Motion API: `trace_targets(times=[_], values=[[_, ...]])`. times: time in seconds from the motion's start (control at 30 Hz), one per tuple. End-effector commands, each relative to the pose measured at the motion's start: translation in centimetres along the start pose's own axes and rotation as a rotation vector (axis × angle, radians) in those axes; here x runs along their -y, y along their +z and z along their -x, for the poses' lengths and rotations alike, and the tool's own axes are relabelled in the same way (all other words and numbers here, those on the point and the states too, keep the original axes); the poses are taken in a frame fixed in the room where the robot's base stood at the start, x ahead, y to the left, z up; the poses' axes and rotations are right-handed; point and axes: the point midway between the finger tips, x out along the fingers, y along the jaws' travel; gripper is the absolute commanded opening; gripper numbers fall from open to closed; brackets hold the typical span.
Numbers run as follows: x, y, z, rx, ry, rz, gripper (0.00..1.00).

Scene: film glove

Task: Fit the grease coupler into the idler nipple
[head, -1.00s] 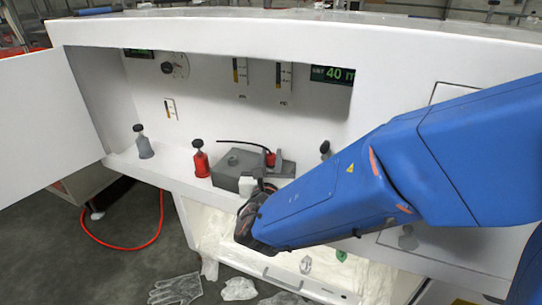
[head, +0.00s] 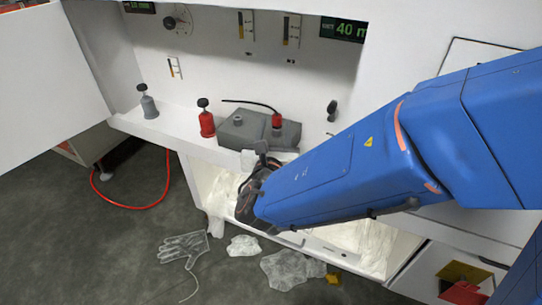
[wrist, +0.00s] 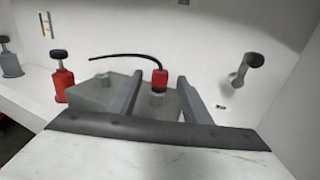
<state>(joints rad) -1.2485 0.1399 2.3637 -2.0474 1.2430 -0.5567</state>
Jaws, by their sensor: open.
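The red grease coupler (head: 277,120), with a thin black hose curving off to the left, stands upright over the right part of a grey block (head: 236,134) on the white shelf. In the wrist view the coupler (wrist: 159,78) is above a short grey stub (wrist: 157,98); I cannot tell if they are joined. Another grey stub (wrist: 103,79), perhaps the idler nipple, stands at the block's left. My gripper (wrist: 160,82) is open and empty, its two grey fingers pointing toward the block, with the coupler showing between them. In the head view my arm partly hides my gripper (head: 262,152).
A red bottle (head: 206,120) and a grey bottle (head: 148,104) with black knobs stand left of the block. A dark knob (head: 332,108) is on the wall at right. The open door panel (head: 50,70) bounds the left.

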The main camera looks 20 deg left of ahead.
Motion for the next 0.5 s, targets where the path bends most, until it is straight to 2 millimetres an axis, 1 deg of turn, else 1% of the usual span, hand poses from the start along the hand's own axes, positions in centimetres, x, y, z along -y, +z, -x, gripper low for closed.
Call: trace_targets(times=[0.03, 0.1, 0.5], values=[[-0.1, 0.0, 1.0, 0.000, 0.004, 0.000, 0.44], [-0.1, 0.0, 2.1, -0.001, 0.003, 0.001, 0.44], [-0.1, 0.0, 8.3, -0.001, 0.003, 0.001, 0.44]])
